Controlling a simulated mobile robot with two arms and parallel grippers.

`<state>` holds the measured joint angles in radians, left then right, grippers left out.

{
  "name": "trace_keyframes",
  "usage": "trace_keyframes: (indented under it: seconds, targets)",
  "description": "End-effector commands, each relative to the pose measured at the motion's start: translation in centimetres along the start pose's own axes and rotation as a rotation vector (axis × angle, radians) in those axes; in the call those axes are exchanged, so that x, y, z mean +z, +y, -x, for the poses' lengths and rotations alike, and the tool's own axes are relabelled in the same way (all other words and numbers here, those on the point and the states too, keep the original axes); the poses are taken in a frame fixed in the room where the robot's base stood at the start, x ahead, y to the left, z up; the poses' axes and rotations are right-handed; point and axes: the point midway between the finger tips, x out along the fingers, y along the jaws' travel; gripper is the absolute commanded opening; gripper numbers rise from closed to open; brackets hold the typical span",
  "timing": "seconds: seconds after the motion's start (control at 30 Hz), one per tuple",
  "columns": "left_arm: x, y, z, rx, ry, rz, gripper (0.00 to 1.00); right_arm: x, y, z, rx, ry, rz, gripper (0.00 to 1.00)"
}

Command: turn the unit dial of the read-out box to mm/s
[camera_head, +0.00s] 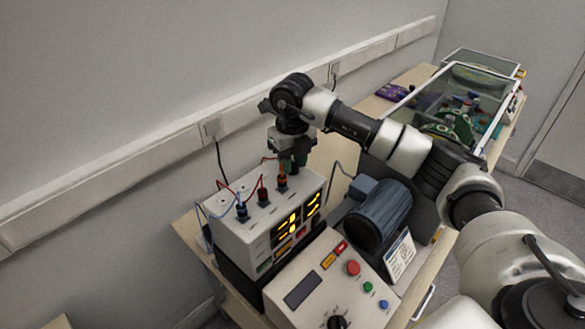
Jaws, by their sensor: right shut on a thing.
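The read-out box (237,243) is a pale case with lit yellow digits (292,222) on its dark front. A blue plug (241,209), a dark red plug (263,195) and an orange plug (281,184) stand in its top. My right gripper (291,166) points down at the back right of the box top, just behind the orange plug. It is shut at the place of the unit dial. My left gripper is not in view.
A control box (312,275) with a black knob (337,322) and a red button (353,268) stands in front. A blue motor (378,214) is to the right. Thin cables run behind the read-out box. A clear-lidded case (484,147) stands farther back.

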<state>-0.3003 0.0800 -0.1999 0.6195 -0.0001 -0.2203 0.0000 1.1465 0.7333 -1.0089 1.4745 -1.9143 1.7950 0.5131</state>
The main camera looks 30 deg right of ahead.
Motion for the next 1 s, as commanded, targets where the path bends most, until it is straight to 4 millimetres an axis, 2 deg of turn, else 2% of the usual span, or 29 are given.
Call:
trace_keyframes:
  seconds: [0.03, 0.4, 0.7, 1.0]
  targets:
    - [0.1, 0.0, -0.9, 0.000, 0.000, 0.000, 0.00, 0.1, 0.0, -0.3, -0.001, -0.004, 0.045, 0.07]
    - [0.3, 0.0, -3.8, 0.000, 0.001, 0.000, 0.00, 0.0, -0.1, -0.3, -0.001, -0.004, 0.396, 0.07]
    - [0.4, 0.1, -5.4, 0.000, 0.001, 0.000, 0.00, 0.0, -0.1, -0.1, -0.002, -0.003, 0.664, 0.07]
    - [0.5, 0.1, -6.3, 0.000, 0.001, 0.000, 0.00, 0.1, -0.1, 0.0, -0.001, -0.004, 0.853, 0.07]
